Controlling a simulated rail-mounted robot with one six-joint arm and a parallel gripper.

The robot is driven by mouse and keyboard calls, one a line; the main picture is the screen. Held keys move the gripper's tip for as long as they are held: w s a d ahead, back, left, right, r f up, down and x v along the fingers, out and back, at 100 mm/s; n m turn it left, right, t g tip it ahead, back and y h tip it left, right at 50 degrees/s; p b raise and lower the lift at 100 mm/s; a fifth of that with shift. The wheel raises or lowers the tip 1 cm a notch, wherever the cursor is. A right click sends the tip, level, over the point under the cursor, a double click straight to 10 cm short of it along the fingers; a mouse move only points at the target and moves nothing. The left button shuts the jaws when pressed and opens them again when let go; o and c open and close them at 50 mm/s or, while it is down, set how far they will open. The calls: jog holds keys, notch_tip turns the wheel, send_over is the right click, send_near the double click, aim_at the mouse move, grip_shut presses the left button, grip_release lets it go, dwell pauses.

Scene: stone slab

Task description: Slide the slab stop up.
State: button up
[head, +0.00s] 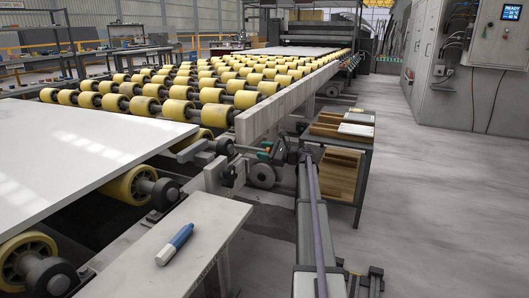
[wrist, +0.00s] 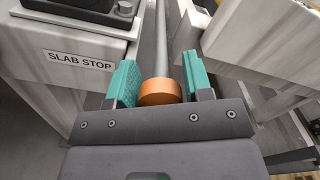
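The slab stop carries a "SLAB STOP" label (wrist: 80,60) on a pale beam at the left of the wrist view. Beside it, a grey rod (wrist: 162,35) ends in an orange cylindrical knob (wrist: 160,90). My gripper (wrist: 161,75) has its two teal fingers apart, one on each side of the knob. The fingers look open, with only a narrow gap at the knob; firm contact does not show.
A white slab (head: 85,140) lies on yellow rollers (head: 180,92) at the left. A pale ledge (head: 170,245) in front holds a blue-and-white marker (head: 175,244). A small cart (head: 340,150) stands right of my gripper. The floor (head: 440,190) farther right is clear.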

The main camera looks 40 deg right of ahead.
grip_shut()
notch_tip(320, 180, up, 6)
jog(key=p, duration=0.6)
jog(key=shift+r, duration=0.15)
jog(key=shift+w+d+f, duration=0.1)
jog(key=shift+f, duration=0.15)
jog(key=shift+o, duration=1.8)
grip_release()
jog(key=shift+r, duration=0.1)
jog(key=v, duration=1.1)
